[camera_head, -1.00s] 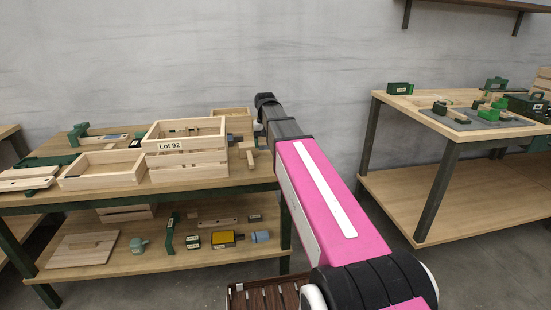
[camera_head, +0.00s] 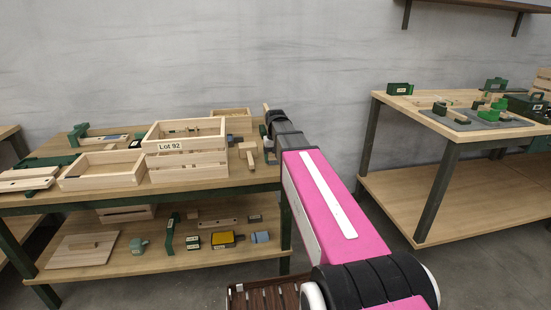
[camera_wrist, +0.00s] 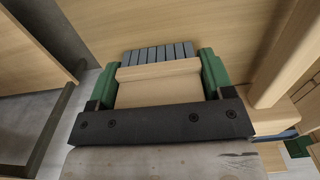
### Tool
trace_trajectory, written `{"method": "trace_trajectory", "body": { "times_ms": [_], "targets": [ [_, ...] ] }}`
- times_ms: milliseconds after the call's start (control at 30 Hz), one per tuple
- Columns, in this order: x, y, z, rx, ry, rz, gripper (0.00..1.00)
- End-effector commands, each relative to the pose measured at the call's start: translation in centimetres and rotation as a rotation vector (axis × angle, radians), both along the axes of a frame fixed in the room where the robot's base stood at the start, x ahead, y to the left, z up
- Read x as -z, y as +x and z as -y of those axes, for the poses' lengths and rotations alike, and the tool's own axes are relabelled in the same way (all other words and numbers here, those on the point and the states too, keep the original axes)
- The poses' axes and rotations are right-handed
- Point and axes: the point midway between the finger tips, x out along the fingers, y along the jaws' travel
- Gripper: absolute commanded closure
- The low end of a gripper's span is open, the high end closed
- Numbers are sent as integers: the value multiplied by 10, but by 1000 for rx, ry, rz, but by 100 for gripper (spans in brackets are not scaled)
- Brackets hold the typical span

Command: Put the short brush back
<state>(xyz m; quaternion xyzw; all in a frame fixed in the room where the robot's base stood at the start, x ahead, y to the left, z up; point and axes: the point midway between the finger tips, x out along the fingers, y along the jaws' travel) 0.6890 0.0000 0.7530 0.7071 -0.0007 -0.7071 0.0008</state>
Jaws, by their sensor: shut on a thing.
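The short brush (camera_wrist: 158,90) shows in the wrist view as a pale wooden block with a grey ribbed strip (camera_wrist: 158,54) at its far side. My gripper (camera_wrist: 157,75) is shut on it, with a green finger pad on each side. In the head view my gripper (camera_head: 275,128) is at the right end of the left table, seen from behind my arm. A small wooden piece shows just above it, perhaps part of the brush. Most of the brush is hidden there.
The left table (camera_head: 215,188) carries the "Lot 92" crate (camera_head: 188,168), an open tray (camera_head: 102,172) and a wooden T-shaped piece (camera_head: 249,152) near my gripper. In the wrist view a wooden bar (camera_wrist: 288,60) stands close on the right. Floor separates the right table (camera_head: 430,115).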

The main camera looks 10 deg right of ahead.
Motion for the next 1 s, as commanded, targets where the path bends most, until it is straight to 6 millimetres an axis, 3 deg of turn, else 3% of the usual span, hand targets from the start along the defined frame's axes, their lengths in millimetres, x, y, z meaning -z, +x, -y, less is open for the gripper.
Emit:
{"method": "trace_trajectory", "body": {
  "times_ms": [133, 167, 233, 633, 1000],
  "targets": [
    [3, 0, 0, 0, 0, 0, 45],
    [3, 0, 0, 0, 0, 0, 23],
    [2, 0, 0, 0, 0, 0, 0],
    [-5, 0, 0, 0, 0, 1, 0],
    [-61, 1, 0, 0, 0, 3, 0]
  ]
}}
